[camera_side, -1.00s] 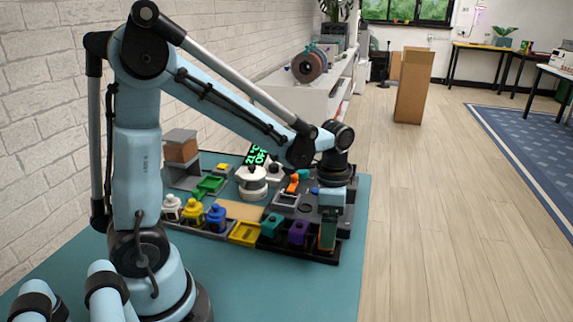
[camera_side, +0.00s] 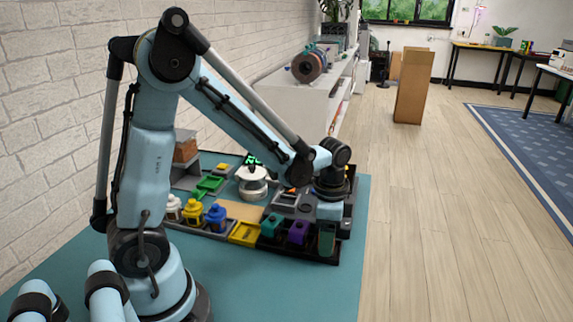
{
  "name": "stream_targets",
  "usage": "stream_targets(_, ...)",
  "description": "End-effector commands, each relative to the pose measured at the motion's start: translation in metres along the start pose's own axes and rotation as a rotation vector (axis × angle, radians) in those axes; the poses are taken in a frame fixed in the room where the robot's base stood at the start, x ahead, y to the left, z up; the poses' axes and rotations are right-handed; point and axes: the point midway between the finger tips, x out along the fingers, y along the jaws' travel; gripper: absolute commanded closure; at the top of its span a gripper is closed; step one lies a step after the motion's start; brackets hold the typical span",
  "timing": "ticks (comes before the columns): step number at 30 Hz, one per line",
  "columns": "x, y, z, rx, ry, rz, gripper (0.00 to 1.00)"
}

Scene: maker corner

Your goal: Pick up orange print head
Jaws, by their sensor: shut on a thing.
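My gripper (camera_side: 327,238) is at the front right end of the dark rack (camera_side: 290,252), pointing down at the slot to the right of the purple print head. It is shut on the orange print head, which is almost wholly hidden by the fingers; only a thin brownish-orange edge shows. I cannot tell whether the print head still touches the rack. The purple print head (camera_side: 298,232) and the teal print head (camera_side: 271,225) stand in the rack to the left of my gripper.
A yellow tray (camera_side: 244,234) lies left of the rack. White, yellow and blue bottles (camera_side: 216,217) stand farther left. A round white-topped device (camera_side: 252,184) is behind. The teal table (camera_side: 290,290) is clear in front.

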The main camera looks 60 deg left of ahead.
Motion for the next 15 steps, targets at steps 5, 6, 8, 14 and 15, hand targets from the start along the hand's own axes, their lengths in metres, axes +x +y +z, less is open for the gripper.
stream_targets(5, 0.000, 0.000, 0.000, 0.000, 0.000, 0.000, 0.73)
stream_targets(6, 0.000, 0.000, 0.000, 0.000, 0.000, 0.000, 0.73)
stream_targets(8, -0.001, 0.000, 0.000, 0.000, 0.000, 0.000, 0.73)
stream_targets(14, -0.010, 0.000, 0.000, 0.000, 0.000, 0.000, 0.73)
stream_targets(15, -0.014, 0.000, 0.000, 0.000, 0.000, 0.000, 0.73)
